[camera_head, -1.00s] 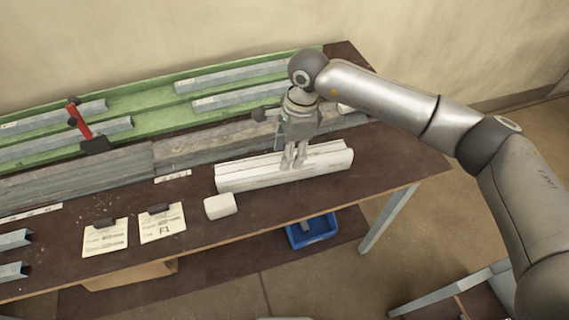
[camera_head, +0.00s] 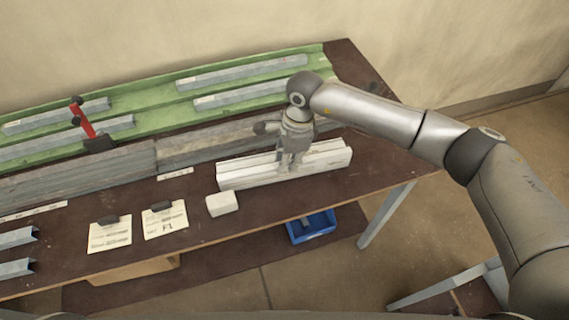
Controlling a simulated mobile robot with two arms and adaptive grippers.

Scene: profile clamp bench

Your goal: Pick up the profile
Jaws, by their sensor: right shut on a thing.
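The white profile (camera_head: 240,173), a long grooved bar, lies along the dark bench top near the front edge, right of the middle. My right gripper (camera_head: 289,167) reaches down over the middle of the bar and is shut on it. The gripper hides part of the bar, and the exact contact of the fingertips is hard to see. The bar looks level and still on the bench. My left gripper is not in view.
A green rack (camera_head: 160,112) with several grey metal profiles stands behind. A red-handled clamp (camera_head: 83,122), a grey rail (camera_head: 80,174), a white block (camera_head: 222,204) and two cards (camera_head: 165,220) are on the bench (camera_head: 260,225). A blue bin (camera_head: 312,228) sits below the front edge.

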